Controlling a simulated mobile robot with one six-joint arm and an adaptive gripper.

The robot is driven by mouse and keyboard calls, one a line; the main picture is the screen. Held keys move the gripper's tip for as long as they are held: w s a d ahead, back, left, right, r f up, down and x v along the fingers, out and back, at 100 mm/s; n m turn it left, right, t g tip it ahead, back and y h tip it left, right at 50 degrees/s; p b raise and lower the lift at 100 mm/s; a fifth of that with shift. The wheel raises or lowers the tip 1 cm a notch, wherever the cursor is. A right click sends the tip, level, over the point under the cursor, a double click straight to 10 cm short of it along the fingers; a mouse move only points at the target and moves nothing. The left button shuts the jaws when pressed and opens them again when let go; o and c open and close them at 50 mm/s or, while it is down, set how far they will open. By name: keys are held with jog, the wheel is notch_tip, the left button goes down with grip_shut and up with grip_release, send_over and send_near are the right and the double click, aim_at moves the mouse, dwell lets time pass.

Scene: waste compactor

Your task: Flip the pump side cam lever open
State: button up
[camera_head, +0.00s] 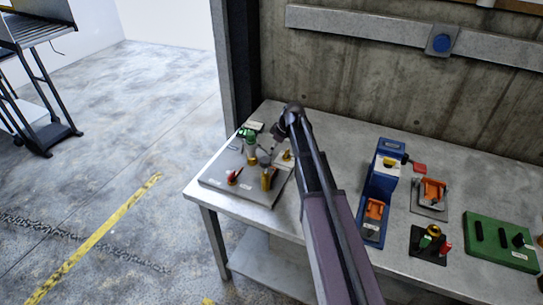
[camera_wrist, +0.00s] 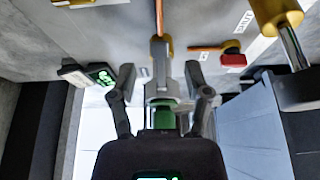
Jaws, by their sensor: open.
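In the wrist view my gripper (camera_wrist: 160,74) is open, with one finger on each side of a grey fitting (camera_wrist: 159,54) with a green part (camera_wrist: 164,118) below it. I cannot tell whether either finger touches the fitting. A thin copper-coloured rod runs up from the fitting. I cannot make out for certain which part is the pump side cam lever, or its position. In the head view, the grey board (camera_head: 247,197) carries a green-topped fitting (camera_head: 247,133), a red-handled part (camera_head: 232,177) and a brass fitting (camera_head: 267,180). My wrist partly hides the board's far right side.
Beside the fingers in the wrist view are a red knob (camera_wrist: 232,60) and a brass part (camera_wrist: 275,12) with a steel cylinder. On the table, right of my arm, stand a blue device (camera_head: 378,190), an orange clamp (camera_head: 432,190) and a green block (camera_head: 500,242).

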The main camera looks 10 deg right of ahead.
aim_at(265, 151)
jog(key=shift+b+x, duration=1)
jog(key=shift+x, duration=0.4)
jog(key=shift+c, duration=0.2)
grip_shut()
